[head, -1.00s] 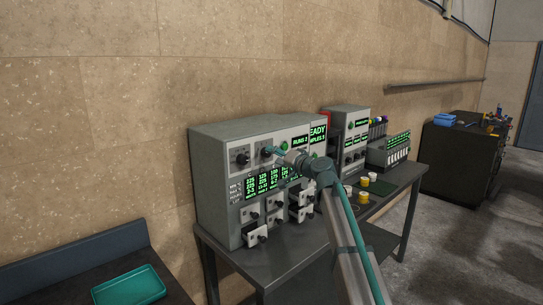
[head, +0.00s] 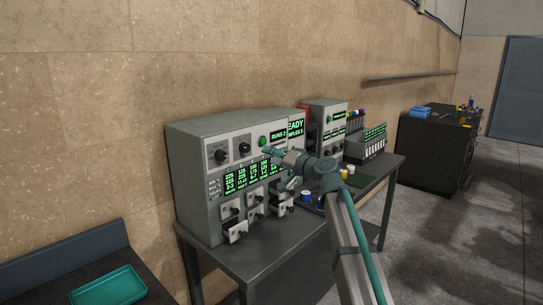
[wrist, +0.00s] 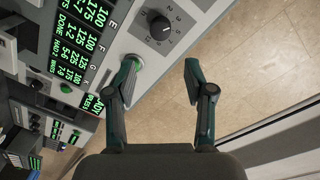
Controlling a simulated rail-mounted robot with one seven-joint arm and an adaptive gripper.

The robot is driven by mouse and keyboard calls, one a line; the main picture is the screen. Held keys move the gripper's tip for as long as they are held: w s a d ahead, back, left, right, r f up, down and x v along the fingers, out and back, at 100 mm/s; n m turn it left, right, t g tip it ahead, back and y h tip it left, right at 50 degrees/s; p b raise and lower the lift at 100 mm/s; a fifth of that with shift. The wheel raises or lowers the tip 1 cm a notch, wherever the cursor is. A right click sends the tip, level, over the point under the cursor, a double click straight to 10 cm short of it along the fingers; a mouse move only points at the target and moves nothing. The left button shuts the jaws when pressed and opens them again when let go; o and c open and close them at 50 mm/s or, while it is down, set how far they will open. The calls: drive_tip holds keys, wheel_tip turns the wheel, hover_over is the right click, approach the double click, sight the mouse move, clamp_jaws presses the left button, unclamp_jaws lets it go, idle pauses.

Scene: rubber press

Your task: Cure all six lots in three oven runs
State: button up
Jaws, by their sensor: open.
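The grey oven cabinet (head: 190,180) stands on the dark table. Its front has two black knobs, a green button (head: 263,141), a display reading RUNS 2 (head: 278,137) and a table of green figures (head: 240,177). Small drawers with black knobs (head: 236,231) sit below, at least one pulled out. My gripper (head: 266,151) is in front of the panel near the green button. In the wrist view my gripper (wrist: 162,64) is open and empty. Its left finger is by the green button (wrist: 137,62), contact unclear; a dial knob (wrist: 159,28) shows just beyond.
A second unit (head: 322,115) and a rack of vials (head: 372,145) stand further right. A teal tray (head: 108,287) lies at lower left. A dark cabinet (head: 430,150) stands at far right.

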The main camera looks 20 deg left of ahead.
drive_tip(key=shift+m+t+h, duration=0.3)
drive_tip(key=shift+m+t, duration=0.1)
drive_tip(key=shift+m, duration=0.4)
drive_tip(key=w+d, duration=0.2)
drive_tip(key=w+d+f+b, duration=0.1)
drive_tip(key=w+d, duration=0.2)
drive_tip(key=shift+w+d+f, duration=0.15)
drive_tip(key=shift+w, duration=0.05)
drive_tip(key=c, duration=0.8)
drive_tip(key=w+d+m, duration=0.1)
drive_tip(key=w+d+m+b, duration=0.1)
drive_tip(key=w, duration=0.1)
drive_tip(key=shift+d+m, duration=0.1)
drive_tip(key=shift+m, duration=0.3)
clamp_jaws()
drive_tip(key=shift+a+r+m+g+y, duration=0.1)
drive_tip(key=shift+r+m+g+y, duration=0.15)
drive_tip(key=shift+m, duration=0.5)
drive_tip(key=shift+a+r+m+g+y, duration=0.1)
drive_tip(key=shift+m+g+y, duration=0.25)
drive_tip(key=shift+m, duration=0.4)
